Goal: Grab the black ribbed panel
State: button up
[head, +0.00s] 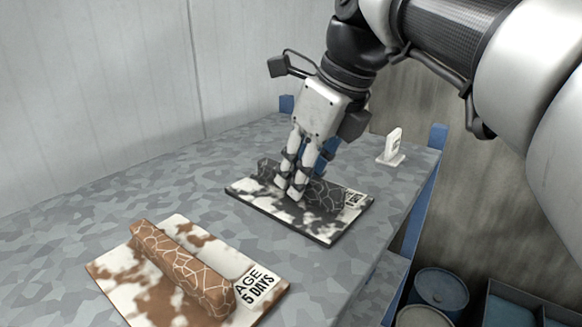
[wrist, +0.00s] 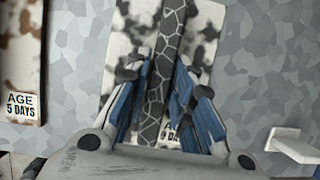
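The black ribbed panel (head: 320,232) is a flat black-and-white blotched plate with a raised black rib (head: 325,194) along its middle, veined with pale lines. It lies on the grey table, and a label stands at its right end. My gripper (head: 290,188) points down over the panel at the rib. In the wrist view the rib (wrist: 172,30) runs between my two fingers (wrist: 163,72), with a fingertip close on each side. I cannot tell whether both fingertips press on it. My fingers hide part of the rib and plate.
A brown-and-white ribbed panel (head: 130,280) labelled "AGE 5 DAYS" lies at the front left of the table (head: 75,220). A small white stand (head: 391,148) is behind on the right. Blue posts (head: 437,136) mark the table's right edge. Barrels (head: 440,290) stand below on the right.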

grip_shut()
dwell(0.3)
jog(key=shift+r, duration=0.2)
